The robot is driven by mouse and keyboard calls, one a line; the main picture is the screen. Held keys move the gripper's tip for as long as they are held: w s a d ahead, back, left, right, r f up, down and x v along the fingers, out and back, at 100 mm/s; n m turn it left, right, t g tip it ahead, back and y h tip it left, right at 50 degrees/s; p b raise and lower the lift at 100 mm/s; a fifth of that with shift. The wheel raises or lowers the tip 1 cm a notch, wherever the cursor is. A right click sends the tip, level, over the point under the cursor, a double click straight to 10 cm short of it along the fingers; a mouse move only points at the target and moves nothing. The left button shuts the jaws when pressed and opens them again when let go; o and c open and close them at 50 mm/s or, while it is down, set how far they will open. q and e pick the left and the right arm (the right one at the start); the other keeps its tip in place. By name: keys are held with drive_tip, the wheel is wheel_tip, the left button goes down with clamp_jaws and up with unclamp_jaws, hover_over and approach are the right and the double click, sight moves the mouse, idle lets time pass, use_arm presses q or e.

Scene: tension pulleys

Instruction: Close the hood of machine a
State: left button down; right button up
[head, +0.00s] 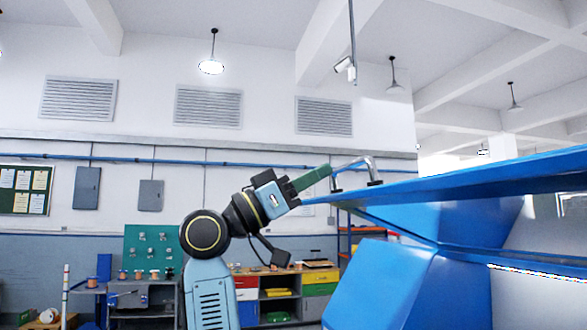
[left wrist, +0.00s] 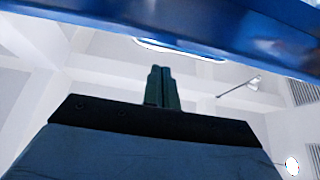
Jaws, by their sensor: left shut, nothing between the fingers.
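The blue hood (head: 470,182) of the machine is raised and reaches in from the right in the head view. A silver bar handle (head: 357,162) stands on its near-left end. My left gripper (head: 328,170), with green fingers, is shut and empty at the left end of the hood, right beside the handle. I cannot tell whether the fingertips touch it. In the left wrist view the shut fingers (left wrist: 159,70) point up toward the blue hood edge (left wrist: 80,14), with a gap in the picture. My right gripper is out of view.
The blue machine body (head: 430,290) fills the lower right under the hood. A shelf unit with coloured drawers (head: 320,283) and a workbench (head: 140,300) stand along the back wall. Open air lies left of my left arm and above the hood.

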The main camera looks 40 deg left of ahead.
use_arm(q)
wheel_tip(320, 180, down, 3)
drive_tip(key=shift+w+r, duration=0.1)
drive_tip(key=shift+r, duration=0.05)
idle(0.3)
